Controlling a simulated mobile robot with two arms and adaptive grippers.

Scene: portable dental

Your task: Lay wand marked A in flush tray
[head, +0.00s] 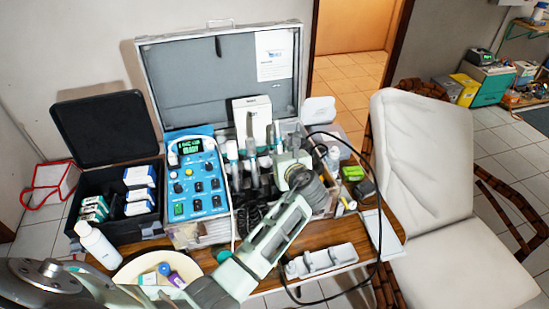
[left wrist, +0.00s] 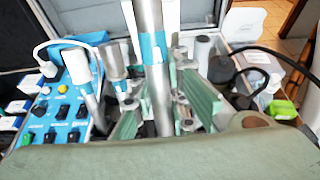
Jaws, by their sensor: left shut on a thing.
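My left gripper (head: 281,158) reaches over the open case from the front. It is shut on a silver wand with a blue band (left wrist: 155,60), which stands upright between the fingers in the left wrist view. No letter is readable on it. Other wands with blue bands (left wrist: 117,65) stand just left of it. A white slotted tray (head: 325,261), likely the flush tray, lies on the table's front edge, below and right of the gripper. My right gripper is out of view.
A blue control unit (head: 195,180) stands left of the wands, and a black cable (head: 379,215) loops on the right. A white bottle (head: 97,245) and a cream bowl (head: 130,270) are at the front left. A white chair (head: 425,160) stands on the right.

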